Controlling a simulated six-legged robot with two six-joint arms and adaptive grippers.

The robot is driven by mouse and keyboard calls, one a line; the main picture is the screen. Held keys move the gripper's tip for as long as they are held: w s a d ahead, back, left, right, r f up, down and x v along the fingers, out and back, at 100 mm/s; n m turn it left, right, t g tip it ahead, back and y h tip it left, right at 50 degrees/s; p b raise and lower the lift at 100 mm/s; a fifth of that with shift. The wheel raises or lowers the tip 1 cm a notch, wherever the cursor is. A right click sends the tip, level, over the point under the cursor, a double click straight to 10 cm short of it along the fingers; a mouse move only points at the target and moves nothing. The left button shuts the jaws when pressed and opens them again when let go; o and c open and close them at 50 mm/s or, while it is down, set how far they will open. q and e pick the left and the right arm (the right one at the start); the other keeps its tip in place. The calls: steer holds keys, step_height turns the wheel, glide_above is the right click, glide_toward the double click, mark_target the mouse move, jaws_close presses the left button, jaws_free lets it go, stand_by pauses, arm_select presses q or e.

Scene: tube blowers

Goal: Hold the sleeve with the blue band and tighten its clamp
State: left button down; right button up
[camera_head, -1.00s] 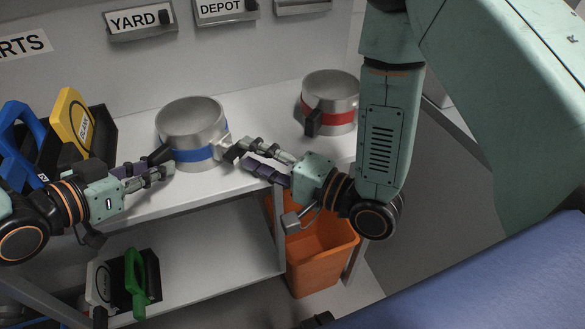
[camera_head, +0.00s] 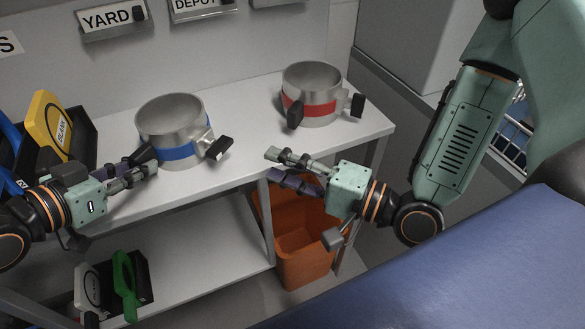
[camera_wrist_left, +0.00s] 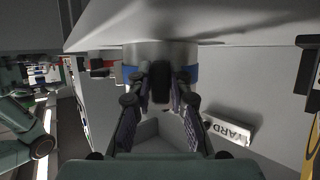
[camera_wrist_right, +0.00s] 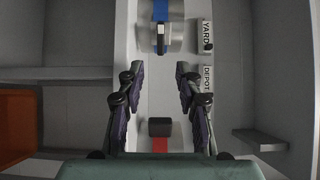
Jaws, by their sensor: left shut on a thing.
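The metal sleeve with the blue band (camera_head: 178,153) stands upright on the shelf in the head view. Its clamp, with a black handle (camera_head: 219,148), sticks out on the right side. My left gripper (camera_head: 152,163) is at the sleeve's left front, shut on its black grip; the left wrist view shows the dark grip (camera_wrist_left: 160,82) between the fingers, before the blue band (camera_wrist_left: 192,74). My right gripper (camera_head: 272,164) is open and empty, apart from the sleeve and to the right of its clamp. The right wrist view shows the clamp handle (camera_wrist_right: 161,38) beyond the open fingers.
A sleeve with a red band (camera_head: 318,107) and black handles stands to the right on the same shelf (camera_head: 255,125). An orange bin (camera_head: 303,262) is below. Yellow (camera_head: 48,115) and green (camera_head: 122,285) tagged items stand left. YARD (camera_head: 105,19) and DEPOT signs hang behind.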

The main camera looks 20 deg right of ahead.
steer(key=shift+v, duration=0.8)
steer(key=shift+s, duration=0.1)
arm_select(q)
steer(key=c, duration=1.2)
jaws_free()
steer(key=shift+o, duration=0.2)
